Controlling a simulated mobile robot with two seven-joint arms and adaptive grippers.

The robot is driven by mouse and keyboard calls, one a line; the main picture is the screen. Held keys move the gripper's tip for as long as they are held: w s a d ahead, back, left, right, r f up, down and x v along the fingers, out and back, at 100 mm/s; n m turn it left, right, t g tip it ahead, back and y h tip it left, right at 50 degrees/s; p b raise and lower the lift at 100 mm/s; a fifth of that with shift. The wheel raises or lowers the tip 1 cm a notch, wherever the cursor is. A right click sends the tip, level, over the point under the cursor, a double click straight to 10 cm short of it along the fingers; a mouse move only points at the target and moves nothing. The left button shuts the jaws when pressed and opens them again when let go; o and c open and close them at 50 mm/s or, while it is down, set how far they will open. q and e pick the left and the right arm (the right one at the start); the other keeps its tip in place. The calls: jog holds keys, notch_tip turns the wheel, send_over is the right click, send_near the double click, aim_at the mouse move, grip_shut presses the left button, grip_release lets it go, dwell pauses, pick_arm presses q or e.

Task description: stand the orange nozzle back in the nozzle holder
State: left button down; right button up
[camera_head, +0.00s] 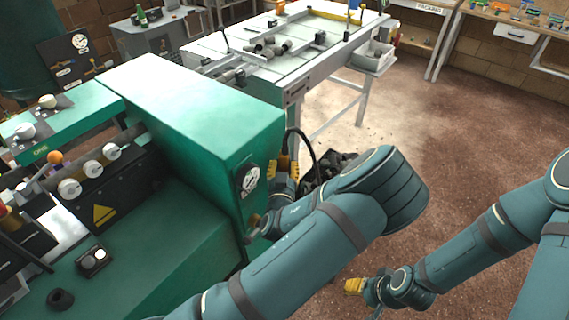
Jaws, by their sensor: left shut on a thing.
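I cannot surely make out the nozzle holder; a small black ring-shaped cup (60,298) stands on the machine's lower green surface at the front left. My right gripper (354,286) hangs low over the brown floor, apart from the machine; its opening is unclear.
A pale worktable (300,60) with grey parts stands behind. A dark heap (335,165) lies behind my left arm. Floor at right is open.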

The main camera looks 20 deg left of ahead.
pick_arm(q)
jog(key=shift+s+f, duration=0.2)
jog(key=shift+f, duration=0.15)
notch_tip(320, 180, down, 9)
jog(key=b, duration=0.8)
jog(key=shift+d, duration=0.3)
dwell(0.4)
dwell(0.3)
jog(key=shift+m+t, duration=0.3)
jog(key=shift+m, duration=0.1)
